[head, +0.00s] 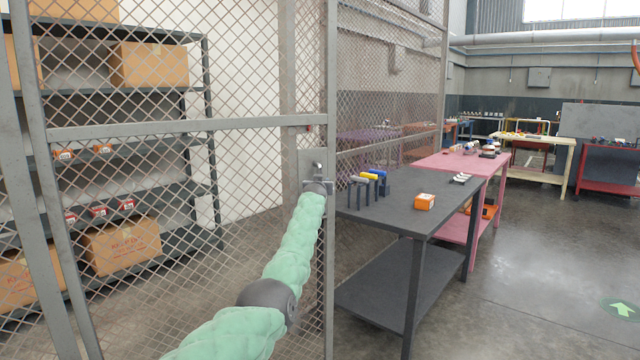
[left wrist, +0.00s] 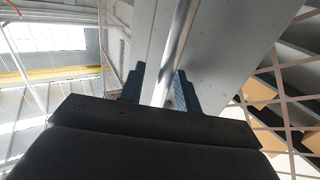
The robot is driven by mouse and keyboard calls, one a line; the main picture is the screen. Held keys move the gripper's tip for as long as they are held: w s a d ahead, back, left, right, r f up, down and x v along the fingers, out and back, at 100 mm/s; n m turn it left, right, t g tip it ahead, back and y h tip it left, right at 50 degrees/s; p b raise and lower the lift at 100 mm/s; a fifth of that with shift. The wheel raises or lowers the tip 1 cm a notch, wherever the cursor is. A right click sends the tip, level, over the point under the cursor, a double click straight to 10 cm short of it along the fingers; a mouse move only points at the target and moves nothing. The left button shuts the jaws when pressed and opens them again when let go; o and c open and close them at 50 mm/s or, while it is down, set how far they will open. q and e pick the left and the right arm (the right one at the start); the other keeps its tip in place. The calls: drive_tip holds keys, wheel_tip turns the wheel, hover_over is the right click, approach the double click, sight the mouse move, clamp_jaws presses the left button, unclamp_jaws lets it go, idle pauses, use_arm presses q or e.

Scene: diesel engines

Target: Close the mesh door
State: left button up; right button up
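The mesh door (head: 190,124), a grey frame with diamond wire mesh, fills the left half of the head view. Its upright edge with a lock plate (head: 312,160) is near the middle. My left arm reaches up to this plate, and my left gripper (head: 318,186) is at the handle, its fingers too small to make out there. In the left wrist view, my left gripper (left wrist: 160,90) has a finger on each side of the shiny handle bar (left wrist: 178,45) and appears shut on it. I cannot tell how far the door stands from its frame. My right gripper is not in view.
Behind the mesh stands a shelf rack (head: 205,130) with cardboard boxes (head: 150,65). Right of the door is a dark workbench (head: 400,200) with hammers and an orange box (head: 425,202). A pink table (head: 470,162) stands behind it. The floor (head: 540,260) at the right is clear.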

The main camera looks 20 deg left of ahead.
use_arm(q)
drive_tip(key=shift+s+a, duration=0.15)
